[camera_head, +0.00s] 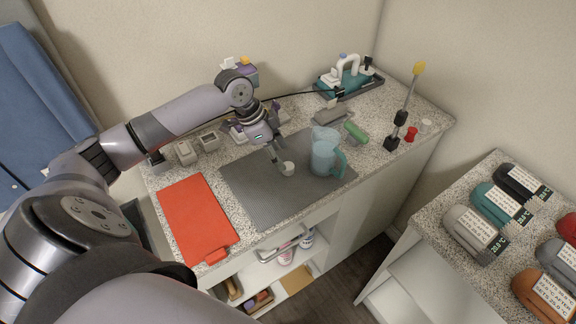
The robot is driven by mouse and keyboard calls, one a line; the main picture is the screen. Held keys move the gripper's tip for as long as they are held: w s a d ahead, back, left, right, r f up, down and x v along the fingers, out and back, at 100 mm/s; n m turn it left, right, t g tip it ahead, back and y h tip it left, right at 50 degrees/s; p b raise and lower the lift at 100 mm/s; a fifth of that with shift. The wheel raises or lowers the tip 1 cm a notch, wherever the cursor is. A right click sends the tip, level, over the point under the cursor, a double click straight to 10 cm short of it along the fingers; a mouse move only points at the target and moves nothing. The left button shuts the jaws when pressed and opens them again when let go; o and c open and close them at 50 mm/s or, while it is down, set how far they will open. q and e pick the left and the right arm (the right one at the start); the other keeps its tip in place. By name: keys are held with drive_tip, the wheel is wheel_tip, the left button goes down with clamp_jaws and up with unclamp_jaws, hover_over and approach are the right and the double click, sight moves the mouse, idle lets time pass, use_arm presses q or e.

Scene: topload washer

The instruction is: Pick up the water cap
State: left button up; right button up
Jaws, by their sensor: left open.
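A small, round, pale cap-like piece (288,169), which may be the water cap, is on the dark grey mat (255,198), left of a translucent blue pitcher (323,160). My left gripper (281,164) points down from above, with its fingertips right at this piece. The gripper is open. The fingers partly cover the piece, and I cannot tell whether they touch it. My right gripper is not in view.
A red board (196,220) lies left of the mat. A green-handled item (355,132) and a grey block (332,115) lie behind the pitcher. A tall tool with a yellow tip (405,112) stands at right. The mat's front part is clear.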

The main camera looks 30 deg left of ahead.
sight(289, 166)
use_arm(q)
drive_tip(key=shift+w+d+f, duration=0.1)
drive_tip(key=shift+d+f, duration=0.1)
drive_tip(key=p+x, duration=0.2)
drive_tip(key=x, duration=0.2)
drive_tip(key=shift+w+f, duration=0.15)
drive_tip(key=shift+w, duration=0.1)
drive_tip(key=shift+d+f, duration=0.1)
drive_tip(key=shift+f, duration=0.1)
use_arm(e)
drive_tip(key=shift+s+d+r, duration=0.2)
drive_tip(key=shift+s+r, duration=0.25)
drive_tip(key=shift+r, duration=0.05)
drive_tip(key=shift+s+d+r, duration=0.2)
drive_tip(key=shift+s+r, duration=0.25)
use_arm(q)
drive_tip(key=shift+c, duration=0.4)
drive_tip(key=c, duration=0.8)
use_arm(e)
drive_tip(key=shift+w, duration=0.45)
use_arm(q)
drive_tip(key=shift+o, duration=0.2)
drive_tip(key=shift+r, duration=0.1)
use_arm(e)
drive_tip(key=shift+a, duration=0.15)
